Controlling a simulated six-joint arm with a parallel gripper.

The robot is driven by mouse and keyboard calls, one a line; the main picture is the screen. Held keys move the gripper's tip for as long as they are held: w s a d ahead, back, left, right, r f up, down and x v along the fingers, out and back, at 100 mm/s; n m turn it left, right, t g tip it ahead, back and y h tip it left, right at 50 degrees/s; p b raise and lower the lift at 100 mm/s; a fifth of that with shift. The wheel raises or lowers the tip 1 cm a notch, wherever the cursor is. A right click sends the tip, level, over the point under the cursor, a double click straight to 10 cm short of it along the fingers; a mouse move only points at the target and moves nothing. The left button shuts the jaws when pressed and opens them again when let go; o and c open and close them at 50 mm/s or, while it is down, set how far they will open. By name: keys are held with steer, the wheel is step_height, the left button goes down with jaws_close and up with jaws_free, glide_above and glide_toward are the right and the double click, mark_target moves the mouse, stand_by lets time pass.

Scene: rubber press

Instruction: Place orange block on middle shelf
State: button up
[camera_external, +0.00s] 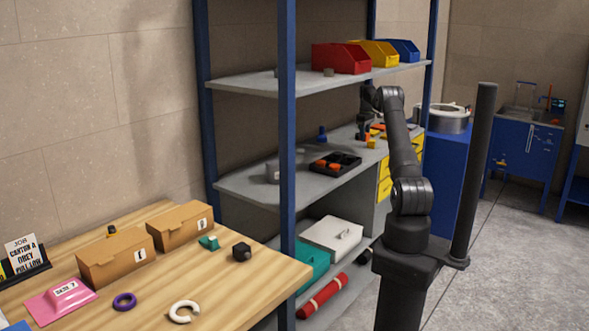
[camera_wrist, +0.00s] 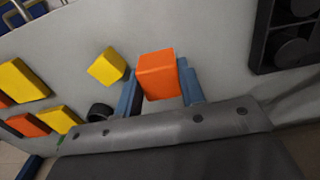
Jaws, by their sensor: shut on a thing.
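The orange block (camera_wrist: 156,75) sits between the two blue-grey fingers of my gripper (camera_wrist: 159,86) in the wrist view. My gripper is shut on it. In the external view my gripper (camera_external: 365,128) is low over the right part of the middle shelf (camera_external: 240,188), and the held block is hard to separate from pieces nearby. The grey shelf surface (camera_wrist: 215,45) lies under the block in the wrist view. I cannot tell whether the block touches it.
Yellow blocks (camera_wrist: 107,67) and orange blocks (camera_wrist: 28,125) lie left of my gripper in the wrist view. A black tray (camera_wrist: 262,50) is at right. In the external view, the tray (camera_external: 350,167) and a grey box (camera_external: 273,172) stand on the shelf. A blue post (camera_external: 287,130) rises in front.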

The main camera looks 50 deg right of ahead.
mark_target(363, 152)
steer(key=shift+w+f, duration=0.15)
steer(key=shift+f, duration=2.75)
steer(key=shift+f, duration=0.1)
steer(key=o, duration=1)
steer(key=shift+o, duration=0.2)
step_height(363, 152, up, 8)
steer(key=shift+f, duration=0.1)
steer(key=shift+f, duration=0.1)
